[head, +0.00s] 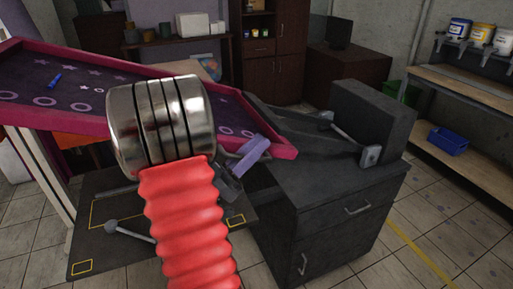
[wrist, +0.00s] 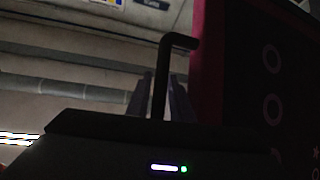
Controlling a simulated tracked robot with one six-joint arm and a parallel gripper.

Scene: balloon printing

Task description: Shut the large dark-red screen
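The large dark-red screen (head: 104,117) is raised and tilted over the printing table in the head view. Its dark mesh carries rings and stars. In the wrist view its frame (wrist: 208,65) runs along the right side. My gripper (head: 255,153) is at the screen's right end near the frame, partly hidden behind my arm. In the wrist view the gripper's two fingers (wrist: 160,100) stand apart, with a dark bent bar (wrist: 166,60) upright between them. I cannot tell whether the bar touches the fingers.
A dark printing bed (head: 186,222) lies under the screen. A dark cabinet (head: 330,220) with a hinge block stands right of it. A wooden bench (head: 470,170) with a blue tray (head: 448,140) stands at the far right. Tiled floor is free between.

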